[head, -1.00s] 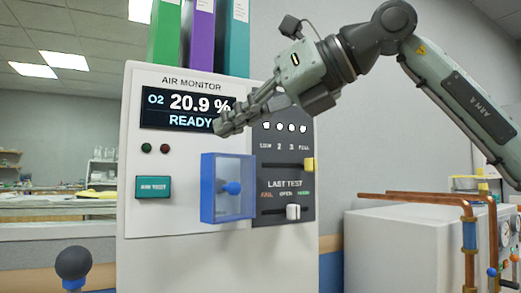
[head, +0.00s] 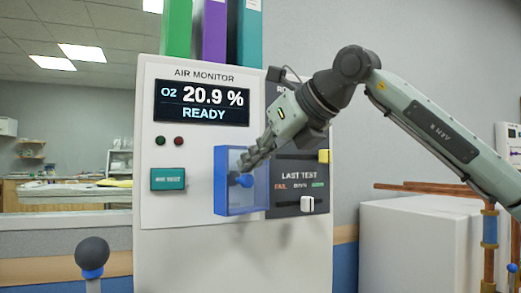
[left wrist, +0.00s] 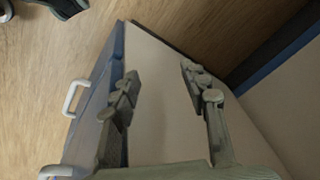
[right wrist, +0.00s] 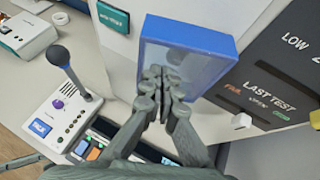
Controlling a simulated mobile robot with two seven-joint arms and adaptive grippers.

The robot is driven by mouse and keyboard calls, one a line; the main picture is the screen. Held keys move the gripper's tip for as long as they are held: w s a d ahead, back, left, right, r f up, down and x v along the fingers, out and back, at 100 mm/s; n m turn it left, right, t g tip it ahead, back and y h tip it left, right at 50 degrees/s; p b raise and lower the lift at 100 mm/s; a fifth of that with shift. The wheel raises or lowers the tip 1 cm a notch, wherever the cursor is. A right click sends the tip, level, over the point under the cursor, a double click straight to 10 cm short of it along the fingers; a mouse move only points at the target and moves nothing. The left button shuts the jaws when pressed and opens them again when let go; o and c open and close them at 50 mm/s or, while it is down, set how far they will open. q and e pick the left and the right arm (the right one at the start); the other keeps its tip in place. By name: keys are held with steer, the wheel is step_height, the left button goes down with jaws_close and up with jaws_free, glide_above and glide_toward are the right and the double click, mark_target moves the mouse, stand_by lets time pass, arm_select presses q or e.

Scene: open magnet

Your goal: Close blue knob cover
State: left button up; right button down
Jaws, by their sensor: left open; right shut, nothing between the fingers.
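The blue knob cover (head: 221,185) is a box-like frame with see-through faces on the front of the white air monitor (head: 190,235). My left gripper (left wrist: 158,88) is open and empty, away from the cover, seen only in the left wrist view.
A dark panel with a white slider (head: 307,204) and a yellow slider (head: 323,156) is right of the cover. A green button (head: 168,179) is to its left. A black ball-topped lever (head: 92,253) stands in front. Copper pipes (head: 430,187) are at the right.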

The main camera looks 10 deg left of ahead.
mark_target(230, 158)
arm_select(q)
steer(key=shift+s+f, duration=0.15)
steer(key=shift+f, duration=0.05)
arm_select(e)
steer(key=shift+a, duration=0.1)
steer(key=shift+a, duration=0.25)
steer(key=a, duration=0.3)
steer(key=shift+w+a, duration=0.2)
steer(key=shift+a, duration=0.1)
arm_select(q)
steer(key=shift+a+r, duration=0.1)
steer(key=shift+r, duration=0.45)
steer(key=shift+f, duration=0.15)
arm_select(e)
steer(key=shift+d+r, duration=0.1)
